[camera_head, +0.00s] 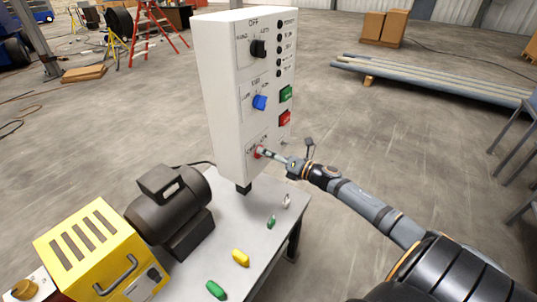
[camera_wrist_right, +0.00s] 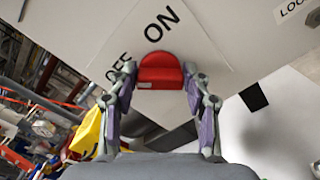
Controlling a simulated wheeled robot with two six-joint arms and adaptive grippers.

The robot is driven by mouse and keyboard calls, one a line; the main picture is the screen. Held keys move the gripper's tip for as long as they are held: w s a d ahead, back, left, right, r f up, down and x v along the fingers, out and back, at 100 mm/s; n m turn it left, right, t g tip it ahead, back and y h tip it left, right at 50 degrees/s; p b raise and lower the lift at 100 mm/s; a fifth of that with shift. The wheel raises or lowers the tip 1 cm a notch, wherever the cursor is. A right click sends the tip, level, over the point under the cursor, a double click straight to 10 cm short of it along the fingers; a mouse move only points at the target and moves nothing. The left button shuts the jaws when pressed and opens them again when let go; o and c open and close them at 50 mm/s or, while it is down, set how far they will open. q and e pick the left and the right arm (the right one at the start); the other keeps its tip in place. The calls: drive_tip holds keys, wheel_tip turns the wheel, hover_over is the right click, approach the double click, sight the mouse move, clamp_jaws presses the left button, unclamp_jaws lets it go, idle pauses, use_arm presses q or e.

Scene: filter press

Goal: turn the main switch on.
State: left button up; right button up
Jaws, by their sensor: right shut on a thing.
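The main switch is a red knob (camera_head: 258,152) low on the front of the white control box (camera_head: 225,90). In the right wrist view the red knob (camera_wrist_right: 160,68) sits between the two fingers, with the printed words ON and OFF beside it. I cannot tell for certain which word it points at. My right gripper (camera_head: 264,153) reaches in from the right and is shut on the red knob; it also shows in the right wrist view (camera_wrist_right: 158,72). Its fingers partly cover the knob in the head view. My left gripper is not in view.
The box also carries a black selector (camera_head: 258,48), a blue selector (camera_head: 260,102), a green button (camera_head: 286,94) and a red button (camera_head: 285,118). On the table (camera_head: 190,265) are a dark motor (camera_head: 165,205), a yellow unit (camera_head: 95,255) and small coloured pieces (camera_head: 240,258).

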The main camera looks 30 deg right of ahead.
drive_tip(key=shift+m, duration=0.5)
drive_tip(key=shift+f+m+p, duration=0.15)
drive_tip(key=shift+m+p, duration=0.95)
drive_tip(key=shift+m, duration=1.7)
drive_tip(key=shift+f+m+p, duration=0.15)
drive_tip(key=shift+m+p, duration=0.95)
drive_tip(key=shift+m, duration=1.7)
drive_tip(key=shift+f+m+p, duration=0.15)
drive_tip(key=shift+m+p, duration=0.95)
drive_tip(key=shift+m, duration=2)
drive_tip(key=o, duration=1.2)
drive_tip(key=shift+f, duration=0.1)
drive_tip(key=shift+c, duration=0.2)
